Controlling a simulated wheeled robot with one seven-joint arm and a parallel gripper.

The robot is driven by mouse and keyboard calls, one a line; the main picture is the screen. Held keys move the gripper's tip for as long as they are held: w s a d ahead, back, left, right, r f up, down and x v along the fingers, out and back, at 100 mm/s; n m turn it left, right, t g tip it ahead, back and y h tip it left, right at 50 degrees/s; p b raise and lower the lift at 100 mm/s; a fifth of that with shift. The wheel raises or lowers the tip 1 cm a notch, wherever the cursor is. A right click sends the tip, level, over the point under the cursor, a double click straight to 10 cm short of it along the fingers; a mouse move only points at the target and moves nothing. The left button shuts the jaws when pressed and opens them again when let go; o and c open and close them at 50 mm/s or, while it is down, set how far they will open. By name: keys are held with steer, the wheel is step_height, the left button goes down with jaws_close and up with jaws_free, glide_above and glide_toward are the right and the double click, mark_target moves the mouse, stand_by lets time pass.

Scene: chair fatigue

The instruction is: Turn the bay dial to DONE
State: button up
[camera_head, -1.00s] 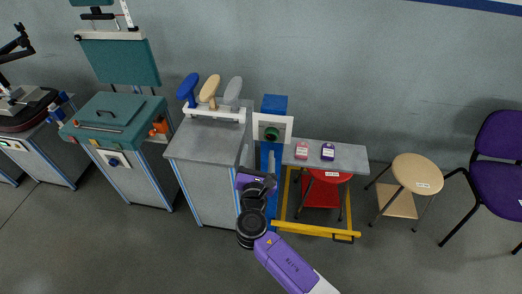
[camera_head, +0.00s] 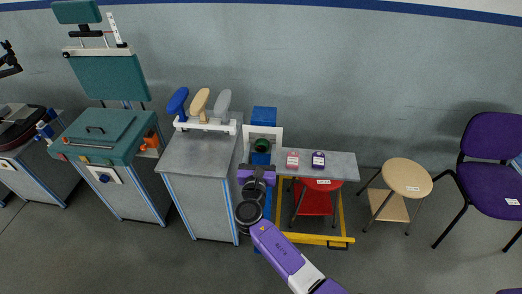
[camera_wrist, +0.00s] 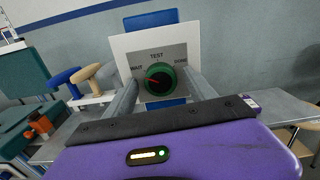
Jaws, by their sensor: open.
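The bay dial (camera_head: 262,146) is a round green knob on a white plate (camera_head: 277,133) fixed to a blue post. In the wrist view the dial (camera_wrist: 159,79) shows WAIT at left, TEST at top and DONE at right. Its red pointer mark lies on the left side, towards WAIT. My gripper (camera_wrist: 161,84) is open, with one grey finger at each side of the dial in that view. I cannot tell whether the fingers touch the knob. In the head view my gripper (camera_head: 257,165) is just in front of and below the dial, partly hidden by my wrist.
A grey cabinet (camera_head: 203,155) with blue, tan and grey paddle-shaped pieces stands left of the post. A shelf (camera_head: 341,163) with a pink and a purple tag is at right. A yellow frame (camera_head: 310,239) surrounds a red stool (camera_head: 316,199). A wooden stool (camera_head: 407,177) stands further right.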

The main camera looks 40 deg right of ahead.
steer(key=shift+d, duration=0.1)
steer(key=c, duration=1.4)
